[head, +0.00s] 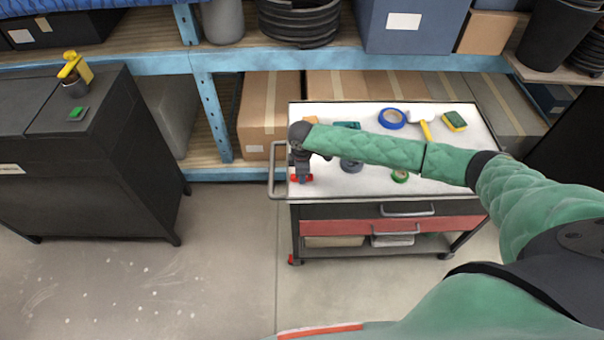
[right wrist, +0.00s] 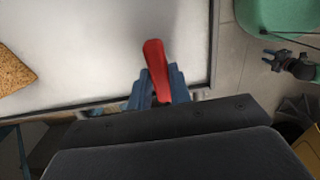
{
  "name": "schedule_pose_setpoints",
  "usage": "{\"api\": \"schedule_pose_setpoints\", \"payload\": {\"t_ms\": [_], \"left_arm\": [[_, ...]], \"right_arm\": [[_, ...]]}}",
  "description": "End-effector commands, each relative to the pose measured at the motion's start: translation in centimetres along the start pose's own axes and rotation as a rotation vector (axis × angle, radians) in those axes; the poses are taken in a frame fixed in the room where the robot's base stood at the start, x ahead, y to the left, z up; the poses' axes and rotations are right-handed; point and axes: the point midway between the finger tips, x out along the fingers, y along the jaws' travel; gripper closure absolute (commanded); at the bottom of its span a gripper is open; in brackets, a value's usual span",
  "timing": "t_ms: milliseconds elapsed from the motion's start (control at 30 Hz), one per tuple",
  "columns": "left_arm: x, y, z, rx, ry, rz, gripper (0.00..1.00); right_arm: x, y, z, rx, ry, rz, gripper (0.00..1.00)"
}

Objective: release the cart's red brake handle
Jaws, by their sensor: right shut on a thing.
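The cart (head: 340,187) stands right of centre in the head view, with a white top, dark frame and red drawer. The red brake handle (head: 304,178) is at its front left corner, mostly hidden by my right gripper (head: 302,172). In the right wrist view, the red handle (right wrist: 155,60) sticks out between the blue-grey fingers of my right gripper (right wrist: 158,88), which is shut on it beside the cart's edge. My left gripper (right wrist: 271,60) shows small at the right of the wrist view, its dark fingers apart and empty. It is outside the head view.
Blue tape (head: 392,118), a yellow-handled tool (head: 426,130), a sponge (head: 454,121) and green tape (head: 400,176) lie on the cart top. A grey push bar (head: 273,175) juts from its left end. A dark cabinet (head: 90,160) stands left, shelves behind. The floor (head: 220,260) between is clear.

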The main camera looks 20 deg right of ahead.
Motion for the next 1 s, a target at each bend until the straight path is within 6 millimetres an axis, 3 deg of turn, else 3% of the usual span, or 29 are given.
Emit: {"api": "schedule_pose_setpoints", "payload": {"t_ms": [67,100,200,567,1000], "left_arm": [[0.0,0.0,0.0,0.000,0.000,0.000,0.64],[-0.1,0.0,-0.1,0.000,0.001,0.000,0.64],[-0.1,0.1,-0.1,0.000,0.003,0.000,0.64],[0.1,0.3,0.0,0.000,-0.001,0.002,0.64],[-2.5,1.5,-3.9,-0.013,-0.013,0.016,0.64]], "right_arm": [[-0.2,0.2,0.0,0.000,0.001,0.003,1.00],[-0.2,0.2,0.0,0.000,0.001,0.003,0.72],[-0.1,0.1,0.0,0.000,0.001,0.002,0.58],[-0.5,0.1,0.0,0.001,0.001,0.002,0.58],[-6.3,0.1,0.0,0.000,0.001,0.003,0.58]]}}
